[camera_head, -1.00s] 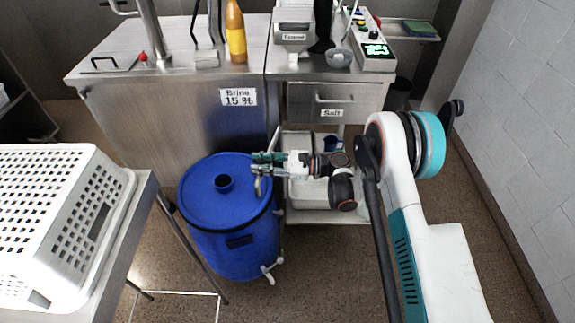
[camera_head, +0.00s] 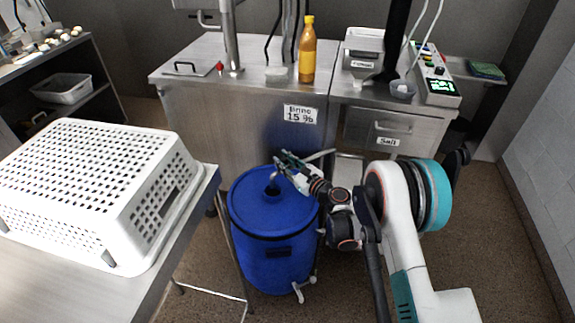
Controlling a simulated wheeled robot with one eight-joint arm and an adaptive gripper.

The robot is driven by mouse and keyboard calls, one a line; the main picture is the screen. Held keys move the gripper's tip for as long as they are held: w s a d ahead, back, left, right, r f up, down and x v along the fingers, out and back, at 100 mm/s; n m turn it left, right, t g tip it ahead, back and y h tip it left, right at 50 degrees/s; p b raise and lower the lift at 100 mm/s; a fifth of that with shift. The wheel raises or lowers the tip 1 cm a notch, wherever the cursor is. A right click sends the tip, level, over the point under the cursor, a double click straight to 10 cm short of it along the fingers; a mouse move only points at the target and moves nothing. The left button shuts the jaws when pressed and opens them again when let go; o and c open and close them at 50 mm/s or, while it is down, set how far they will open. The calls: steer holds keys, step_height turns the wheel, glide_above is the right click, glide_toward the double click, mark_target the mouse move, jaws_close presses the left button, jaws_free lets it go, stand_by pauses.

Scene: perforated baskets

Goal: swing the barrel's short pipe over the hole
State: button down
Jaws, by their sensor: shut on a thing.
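The blue barrel (camera_head: 271,262) stands on the floor in front of the steel counter. Its lid has a dark round hole (camera_head: 272,190) with a raised rim. My gripper (camera_head: 284,166) is over the back part of the lid, shut on the barrel's short pipe (camera_head: 277,177). The pipe's thin grey curved end points down at or just above the hole; whether it enters cannot be told. A pale rod-like part (camera_head: 320,155) runs off to the right behind my gripper. My wrist hides part of the lid's right side.
A white perforated basket (camera_head: 100,180) stands upside down on a steel table at the left. The counter (camera_head: 215,100) behind carries an orange bottle (camera_head: 307,52) and a "Brine 15 %" label. A salt drawer (camera_head: 385,130) is at the right.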

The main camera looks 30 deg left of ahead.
steer(key=shift+w+a+r, duration=0.1)
steer(key=shift+a, duration=0.1)
steer(key=c, duration=1.3)
jaws_free()
steer(key=v, duration=0.7)
steer(key=shift+d, duration=0.25)
